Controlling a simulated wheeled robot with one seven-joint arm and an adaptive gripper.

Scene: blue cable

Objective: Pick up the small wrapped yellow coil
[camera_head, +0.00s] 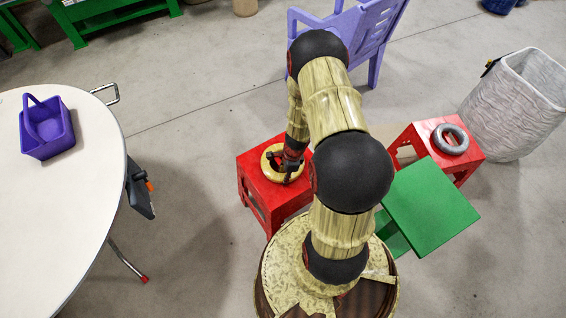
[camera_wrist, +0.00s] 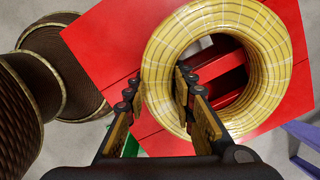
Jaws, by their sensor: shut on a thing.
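The yellow coil (camera_head: 269,153), a thick ring with wrapped bands, is at the top of a red stool (camera_head: 257,199) left of my arm. In the wrist view the coil (camera_wrist: 225,17) fills the upper right, with red slats seen through its hole. My gripper (camera_head: 287,173) is at the coil's near right side in the head view. In the wrist view my gripper (camera_wrist: 160,85) has one finger outside the ring and one inside its hole, shut on the ring's wall. I cannot tell whether the coil is clear of the stool.
A grey ring (camera_head: 450,139) lies on another red stool (camera_head: 470,153), beside a green stool (camera_head: 430,208). A white bin (camera_head: 513,105) stands at right. A purple chair (camera_head: 352,30) stands behind. A round white table (camera_head: 60,215) with a purple basket (camera_head: 48,150) is at left.

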